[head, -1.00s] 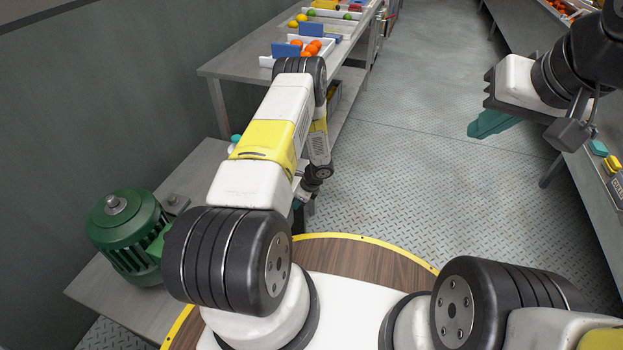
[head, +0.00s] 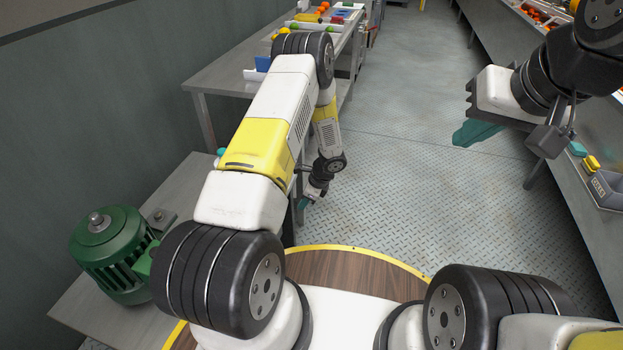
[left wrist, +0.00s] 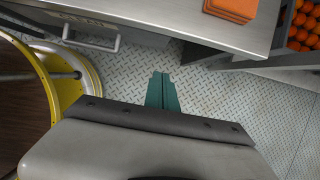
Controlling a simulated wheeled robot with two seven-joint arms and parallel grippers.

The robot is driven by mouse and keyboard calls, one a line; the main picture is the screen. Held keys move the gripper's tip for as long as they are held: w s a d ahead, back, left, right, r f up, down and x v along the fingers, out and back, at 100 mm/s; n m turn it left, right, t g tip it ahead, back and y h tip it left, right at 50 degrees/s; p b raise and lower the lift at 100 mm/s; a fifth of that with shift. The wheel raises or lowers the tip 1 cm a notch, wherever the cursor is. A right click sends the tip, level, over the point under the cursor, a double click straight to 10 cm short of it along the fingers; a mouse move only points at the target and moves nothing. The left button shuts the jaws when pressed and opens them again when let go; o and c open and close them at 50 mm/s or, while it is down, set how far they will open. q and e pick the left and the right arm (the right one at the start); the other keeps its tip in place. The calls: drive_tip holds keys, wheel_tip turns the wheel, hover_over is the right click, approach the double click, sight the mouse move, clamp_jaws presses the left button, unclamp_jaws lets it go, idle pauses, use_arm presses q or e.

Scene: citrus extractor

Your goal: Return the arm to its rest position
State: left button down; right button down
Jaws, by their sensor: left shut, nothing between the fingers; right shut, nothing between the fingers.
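My left arm reaches forward from the lower left in the head view and bends down at its elbow. My left gripper (head: 304,203) is small and partly hidden there, low beside the left bench. In the left wrist view its teal fingers (left wrist: 161,92) are together with nothing between them, above the patterned metal floor. My right gripper (head: 476,132) hangs at the upper right of the head view, over the floor by the right counter. Its teal fingers are closed and empty.
A green motor (head: 112,252) sits on a low grey table at left. A long bench (head: 222,78) with fruit and trays runs along the left wall. The right counter (head: 575,190) carries small coloured items. The floor (head: 400,190) between is clear. The left wrist view shows orange items (left wrist: 232,9) on a metal surface.

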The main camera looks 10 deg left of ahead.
use_arm(q)
drive_tip(key=s+r+n+t+h, duration=0.1)
drive_tip(key=r+n, duration=0.2)
drive_tip(key=r, duration=0.8)
drive_tip(key=s+a+r+n, duration=0.1)
drive_tip(key=r+n, duration=0.2)
drive_tip(key=r, duration=0.8)
drive_tip(key=s+r+n+t+h, duration=0.1)
drive_tip(key=s+r+n, duration=0.15)
drive_tip(key=r, duration=0.95)
drive_tip(key=s+d+r+n+t+h, duration=0.2)
drive_tip(key=s+r+n, duration=0.3)
drive_tip(key=s+r, duration=0.3)
drive_tip(key=s+d+r+n+t+h, duration=0.1)
drive_tip(key=s+d+r+n+h, duration=0.1)
drive_tip(key=s+r, duration=0.7)
drive_tip(key=s+d+n, duration=0.1)
drive_tip(key=s+n, duration=0.1)
drive_tip(key=s, duration=0.2)
drive_tip(key=shift+s+n+t+h, duration=0.3)
drive_tip(key=shift+s+n+t, duration=0.05)
drive_tip(key=shift+s+t, duration=0.05)
drive_tip(key=shift+r, duration=0.1)
